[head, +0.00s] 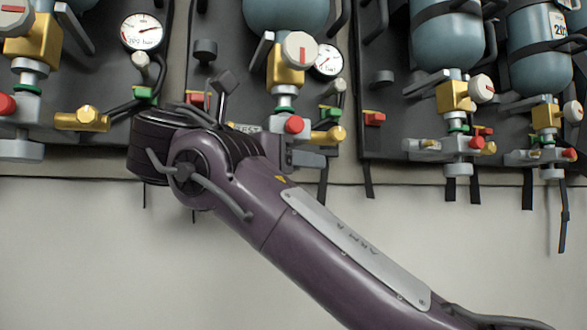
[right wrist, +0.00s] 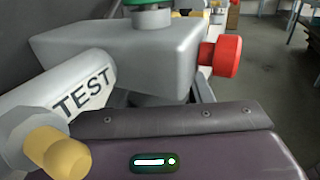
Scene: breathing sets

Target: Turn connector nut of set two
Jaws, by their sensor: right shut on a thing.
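Set two is in the upper middle of the head view, with a teal cylinder (head: 286,12), a brass valve (head: 290,68) and a red knob (head: 293,125). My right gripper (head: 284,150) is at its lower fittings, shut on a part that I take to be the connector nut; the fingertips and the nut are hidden. The right wrist view shows a grey block (right wrist: 120,48) with a red knob (right wrist: 221,56). A white tube marked TEST (right wrist: 82,95) and a brass end piece (right wrist: 66,152) lie at the left. My left gripper is not in view.
Another set with a gauge (head: 142,32) stands at the left, and two more cylinders (head: 447,40) stand at the right. Black straps (head: 367,180) hang below the boards.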

